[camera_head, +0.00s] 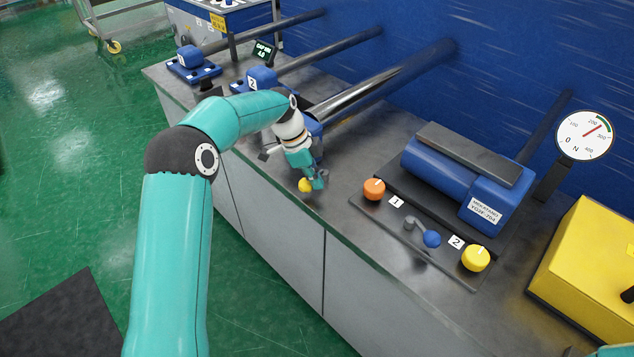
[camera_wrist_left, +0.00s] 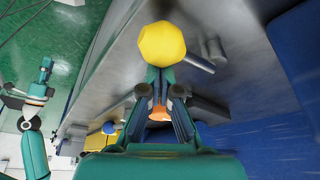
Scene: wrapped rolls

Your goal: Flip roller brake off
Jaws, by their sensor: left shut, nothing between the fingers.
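A small yellow ball knob (camera_head: 305,185) stands at the front edge of the bench. It shows large in the left wrist view (camera_wrist_left: 162,44), just past my fingertips, with a grey rod beside it. My left gripper (camera_head: 319,183) is shut and empty, pointing down right beside the knob. I cannot tell whether they touch. In the left wrist view the shut fingertips (camera_wrist_left: 158,76) overlap the knob's lower side. Another lever with a blue ball (camera_head: 432,239) lies on the control panel. My right gripper (camera_wrist_left: 45,67) is small in the left wrist view; its fingers are unclear.
The panel carries an orange knob (camera_head: 374,189) and a yellow knob (camera_head: 475,258). Behind it is a blue unit (camera_head: 430,165) with a grey top. Rollers (camera_head: 375,85) stick out from the blue wall. A dial gauge (camera_head: 585,136) and a yellow box (camera_head: 590,285) stand right.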

